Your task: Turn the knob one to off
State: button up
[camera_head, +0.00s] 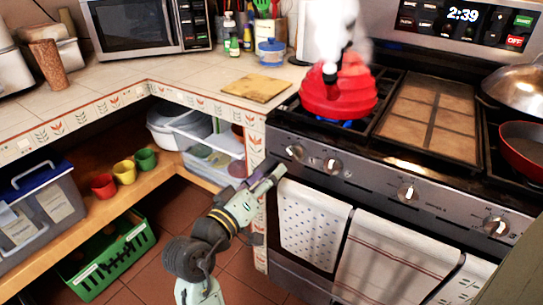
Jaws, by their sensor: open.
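A row of knobs runs along the stove's front panel. The leftmost knob (294,152) sits at the panel's left end, with a second knob (331,165) just right of it. A third knob (407,193) and a fourth knob (496,225) are farther right. No label tells which is knob one. A blue flame (345,124) burns under the red kettle (338,92) on the left burner. My gripper (271,171) is open and empty, its fingers pointing up and right, just left of and below the leftmost knob. It appears apart from the knob.
Patterned towels (312,225) hang on the oven front below the knobs. The tiled counter edge (235,112) is left of the stove, with a shelf of plastic bins (215,150) beneath. A red pan (522,145) sits at the right. A green crate (110,255) stands on the floor.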

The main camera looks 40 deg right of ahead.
aim_at(292, 155)
jog(key=p+x, duration=0.2)
jog(key=x, duration=0.7)
jog(key=shift+r, duration=0.15)
jog(key=shift+w+d, duration=0.25)
jog(key=shift+d, duration=0.35)
jog(key=shift+c, duration=0.2)
jog(key=c, duration=1)
jog(key=m+b, duration=0.4)
jog(key=shift+s, duration=0.15)
jog(key=shift+s+d+m+b, duration=0.1)
jog(key=shift+m+b, duration=0.9)
jog(key=shift+m, duration=0.2)
jog(key=shift+s+d+m+b, duration=0.1)
jog(key=shift+m+b, duration=0.85)
jog(key=shift+m, duration=0.25)
